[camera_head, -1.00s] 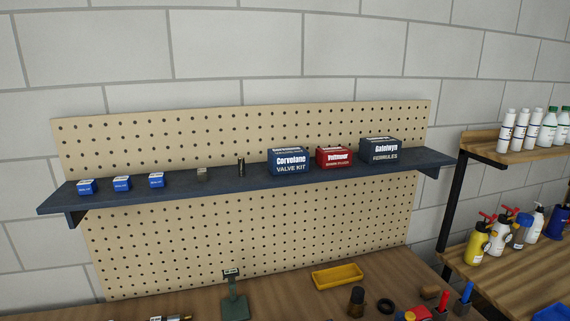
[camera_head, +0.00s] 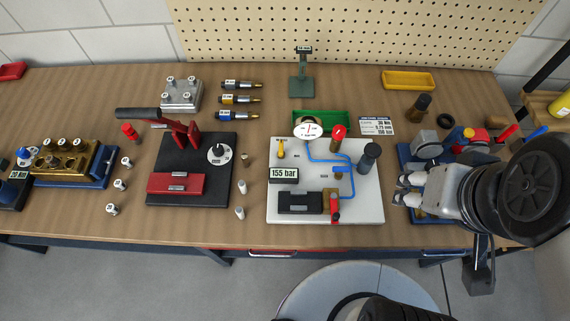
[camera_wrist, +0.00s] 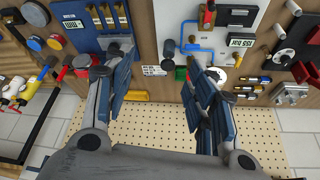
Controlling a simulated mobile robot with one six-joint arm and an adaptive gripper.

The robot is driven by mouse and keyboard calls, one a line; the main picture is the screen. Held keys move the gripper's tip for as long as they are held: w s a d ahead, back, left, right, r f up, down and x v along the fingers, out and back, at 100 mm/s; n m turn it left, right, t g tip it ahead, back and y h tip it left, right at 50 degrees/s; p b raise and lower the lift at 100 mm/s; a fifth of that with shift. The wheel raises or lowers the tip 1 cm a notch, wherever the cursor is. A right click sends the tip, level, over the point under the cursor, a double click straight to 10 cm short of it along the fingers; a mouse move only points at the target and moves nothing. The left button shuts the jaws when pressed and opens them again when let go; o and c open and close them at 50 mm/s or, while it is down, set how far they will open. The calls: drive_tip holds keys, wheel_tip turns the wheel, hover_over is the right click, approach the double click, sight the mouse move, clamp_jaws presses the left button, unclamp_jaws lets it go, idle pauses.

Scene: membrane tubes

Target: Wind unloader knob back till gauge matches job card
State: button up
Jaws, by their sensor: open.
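A white board (camera_head: 372,205) on the bench carries a round white gauge (camera_head: 308,131), a red knob (camera_head: 338,132), a dark knob (camera_head: 371,151), a blue pipe and a display (camera_head: 284,175) reading 155 bar. Which knob is the unloader is not clear. The gauge needle is too small to read. The job card (camera_head: 377,126) lies behind the board's right side; its text is small. My gripper (camera_head: 406,190) is open and empty, right of the board above a blue-based fixture. In the wrist view my gripper's fingers (camera_wrist: 158,60) are apart; the display (camera_wrist: 241,41) shows beyond them.
A black-based press with a red lever (camera_head: 184,131) stands left of the board. A green tray (camera_head: 342,120) sits behind the gauge. A yellow tray (camera_head: 408,80) and several small items lie at the back right.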

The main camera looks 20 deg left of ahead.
drive_tip(key=shift+c, duration=0.3)
drive_tip(key=shift+w+a+r, duration=0.1)
drive_tip(key=shift+w+r, duration=0.05)
drive_tip(key=shift+c, duration=0.8)
drive_tip(key=shift+n+g, duration=0.3)
drive_tip(key=shift+g, duration=0.3)
drive_tip(key=w, duration=0.2)
drive_tip(key=w+a+r, duration=0.1)
drive_tip(key=w, duration=0.1)
drive_tip(key=w+a+r, duration=0.1)
drive_tip(key=w, duration=0.1)
drive_tip(key=shift+w+r+p, duration=0.1)
drive_tip(key=shift+r+p, duration=0.15)
drive_tip(key=shift+p, duration=0.15)
drive_tip(key=shift+c, duration=0.3)
drive_tip(key=n+g+p, duration=0.2)
drive_tip(key=g, duration=0.1)
hover_over(340, 130)
wheel_tip(340, 130, down, 9)
wheel_tip(340, 130, down, 17)
drive_tip(key=b, duration=0.5)
drive_tip(key=shift+r, duration=0.2)
drive_tip(key=shift+c, duration=0.3)
